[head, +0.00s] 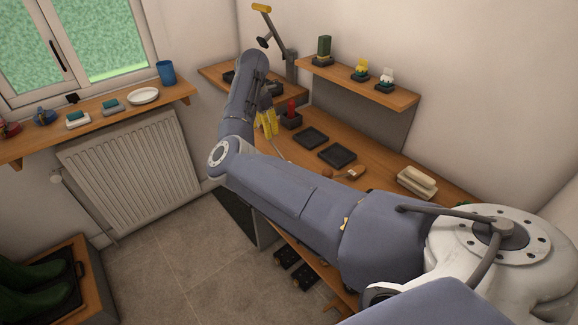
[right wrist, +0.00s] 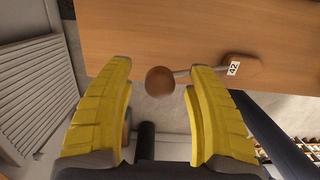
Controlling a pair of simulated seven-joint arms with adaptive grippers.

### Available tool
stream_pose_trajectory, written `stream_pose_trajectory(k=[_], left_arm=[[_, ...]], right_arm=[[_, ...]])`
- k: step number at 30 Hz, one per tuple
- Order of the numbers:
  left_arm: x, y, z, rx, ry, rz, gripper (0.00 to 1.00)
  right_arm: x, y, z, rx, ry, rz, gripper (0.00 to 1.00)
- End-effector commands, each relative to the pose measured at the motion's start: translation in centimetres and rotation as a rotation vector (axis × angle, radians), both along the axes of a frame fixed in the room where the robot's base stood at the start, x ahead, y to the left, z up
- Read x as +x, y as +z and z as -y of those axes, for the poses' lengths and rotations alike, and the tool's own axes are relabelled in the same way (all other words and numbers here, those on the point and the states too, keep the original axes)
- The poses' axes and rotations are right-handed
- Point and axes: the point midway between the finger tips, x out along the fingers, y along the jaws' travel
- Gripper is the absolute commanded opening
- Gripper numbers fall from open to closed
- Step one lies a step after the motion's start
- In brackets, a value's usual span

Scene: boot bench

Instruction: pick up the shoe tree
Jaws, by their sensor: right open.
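The shoe tree lies on the wooden bench, with a brown wooden toe block (head: 355,173), a thin rod and a round knob (head: 327,172). In the right wrist view its toe block (right wrist: 246,68) carries a white "42" label, and its knob (right wrist: 159,81) shows between the fingertips, over the bench edge. My right gripper (head: 267,122) has yellow fingers and is open and empty. In the head view it is left of the shoe tree and apart from it. In the right wrist view the right finger covers part of the rod. My left gripper is not in view.
Two dark trays (head: 337,156) and a stack of pale pieces (head: 417,182) are on the bench (head: 380,180). A dark holder with a red item (head: 291,109) stands near my right gripper. A shelf (head: 375,87) with small items is above. A radiator (head: 135,165) stands at left.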

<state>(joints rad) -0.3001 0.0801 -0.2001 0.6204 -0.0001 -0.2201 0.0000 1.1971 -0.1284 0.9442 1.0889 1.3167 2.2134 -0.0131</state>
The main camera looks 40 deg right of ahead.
Motion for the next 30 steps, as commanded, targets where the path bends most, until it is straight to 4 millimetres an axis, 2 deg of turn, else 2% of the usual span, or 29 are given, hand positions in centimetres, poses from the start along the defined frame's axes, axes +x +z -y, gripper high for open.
stream_pose_trajectory(k=[6, 18, 21, 30], left_arm=[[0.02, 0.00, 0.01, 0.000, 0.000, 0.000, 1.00], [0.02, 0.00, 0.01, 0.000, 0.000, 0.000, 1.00], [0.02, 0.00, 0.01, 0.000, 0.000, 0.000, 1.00], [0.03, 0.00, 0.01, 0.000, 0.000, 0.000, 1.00]], right_arm=[[0.01, -0.01, -0.01, 0.000, 0.000, 0.000, 0.56], [0.01, 0.01, -0.03, 0.000, 0.000, 0.000, 0.09], [0.01, 0.00, -0.03, 0.000, 0.000, 0.000, 0.00], [0.04, 0.18, -0.02, 0.000, 0.000, 0.001, 0.00]])
